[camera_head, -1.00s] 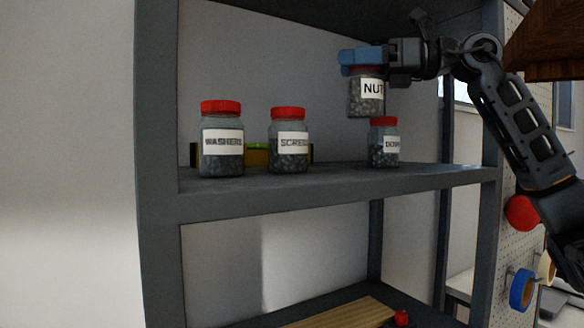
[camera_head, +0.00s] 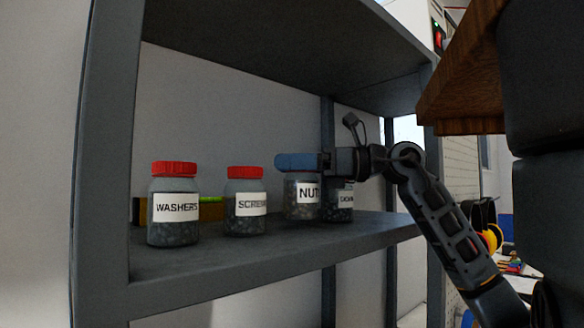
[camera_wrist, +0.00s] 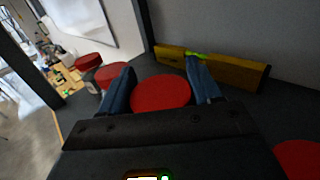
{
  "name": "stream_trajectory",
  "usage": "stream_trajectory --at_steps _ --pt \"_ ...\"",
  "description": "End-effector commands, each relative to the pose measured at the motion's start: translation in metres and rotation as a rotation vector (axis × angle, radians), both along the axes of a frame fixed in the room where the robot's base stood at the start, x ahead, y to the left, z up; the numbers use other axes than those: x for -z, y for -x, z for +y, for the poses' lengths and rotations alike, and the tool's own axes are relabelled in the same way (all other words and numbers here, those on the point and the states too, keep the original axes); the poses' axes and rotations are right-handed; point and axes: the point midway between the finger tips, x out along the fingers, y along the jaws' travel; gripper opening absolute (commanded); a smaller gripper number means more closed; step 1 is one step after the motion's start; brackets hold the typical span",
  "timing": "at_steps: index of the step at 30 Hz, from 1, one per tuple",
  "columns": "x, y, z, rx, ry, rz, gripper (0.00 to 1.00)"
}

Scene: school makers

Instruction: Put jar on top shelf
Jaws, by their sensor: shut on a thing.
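A clear jar labelled "NUTS" (camera_head: 300,196) is held upright at its lid by my gripper (camera_head: 297,162). In the head view my blue fingers hide its lid. In the wrist view the red lid (camera_wrist: 161,95) sits between my two blue fingers. The jar is over the grey shelf (camera_head: 200,262), low and close to the surface. I cannot tell whether its base touches the shelf. It is right of the "SCREWS" jar (camera_head: 245,204) and in front of another labelled jar (camera_head: 340,205), which it partly hides.
The "WASHERS" jar (camera_head: 174,206) stands at the left of the shelf. A yellow level (camera_wrist: 232,73) lies along the back. Another shelf board (camera_head: 290,45) is overhead. The shelf's front left post (camera_head: 100,150) is near. A brown wooden edge (camera_head: 465,75) is at upper right.

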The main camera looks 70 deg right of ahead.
Motion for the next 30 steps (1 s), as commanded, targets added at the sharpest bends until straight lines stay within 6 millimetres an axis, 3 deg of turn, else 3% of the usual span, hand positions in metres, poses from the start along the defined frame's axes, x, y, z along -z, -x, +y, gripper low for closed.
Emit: stream_trajectory --at_steps 4,17,18,21,30 --pt "0.01 0.0 0.0 0.001 0.001 -0.002 0.09" --pt "0.015 0.0 0.0 0.0 0.002 -0.001 0.09" --pt "0.016 0.0 0.0 0.0 0.002 0.0 0.64" --pt "0.015 0.0 0.0 0.0 0.001 0.0 0.73" --pt "0.013 0.0 0.0 0.0 0.001 0.0 0.73"
